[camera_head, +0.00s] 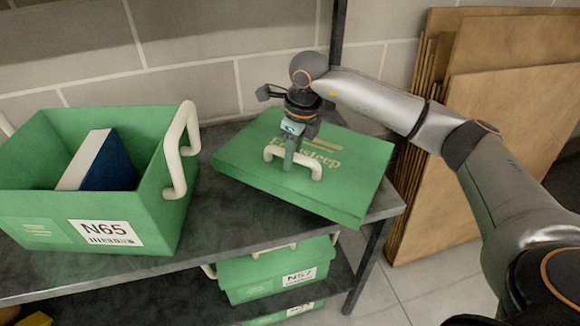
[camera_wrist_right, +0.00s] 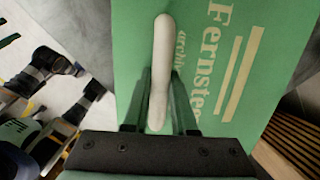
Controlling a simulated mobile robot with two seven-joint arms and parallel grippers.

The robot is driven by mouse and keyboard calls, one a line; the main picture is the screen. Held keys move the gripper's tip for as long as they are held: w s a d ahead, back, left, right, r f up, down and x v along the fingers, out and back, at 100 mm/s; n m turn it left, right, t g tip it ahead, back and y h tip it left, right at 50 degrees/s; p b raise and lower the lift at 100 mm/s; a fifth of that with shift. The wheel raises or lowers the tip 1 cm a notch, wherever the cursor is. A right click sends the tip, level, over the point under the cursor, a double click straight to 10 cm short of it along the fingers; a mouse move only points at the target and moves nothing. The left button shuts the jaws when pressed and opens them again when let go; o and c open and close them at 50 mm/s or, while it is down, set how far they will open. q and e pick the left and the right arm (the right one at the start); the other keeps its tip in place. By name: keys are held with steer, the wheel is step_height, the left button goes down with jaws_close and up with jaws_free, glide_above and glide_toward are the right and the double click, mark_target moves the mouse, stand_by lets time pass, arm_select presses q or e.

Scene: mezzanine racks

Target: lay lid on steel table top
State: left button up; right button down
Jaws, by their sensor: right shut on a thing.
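The lid (camera_head: 340,185) is a flat green box top with a pale handle (camera_head: 315,170) and printed lettering. It is over the right end of the dark steel table top (camera_head: 215,215), its front right corner at the front edge in the picture. I cannot tell whether its underside touches the steel all round. My right gripper (camera_head: 289,160) is shut on the lid's handle from above. In the right wrist view the fingers (camera_wrist_right: 160,105) stand on both sides of the handle (camera_wrist_right: 161,70). My left gripper is not seen in the head view.
An open green crate (camera_head: 150,215) labelled N65 stands left of the lid, holding a blue and white item (camera_head: 110,165). Green crates (camera_head: 270,275) sit on the shelf below. A dark post (camera_head: 338,40) rises behind the lid. Brown boards (camera_head: 500,100) lean at the right.

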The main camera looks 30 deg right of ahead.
step_height(320, 180, down, 4)
steer(key=shift+r, duration=0.15)
steer(key=c, duration=0.7)
jaws_free()
steer(key=shift+r, duration=0.1)
steer(key=r, duration=0.4)
steer(key=s+r, duration=0.1)
steer(key=r, duration=0.3)
steer(key=d+r, duration=0.1)
steer(key=r, duration=0.2)
steer(key=shift+s+r, duration=0.25)
steer(key=shift+r, duration=0.15)
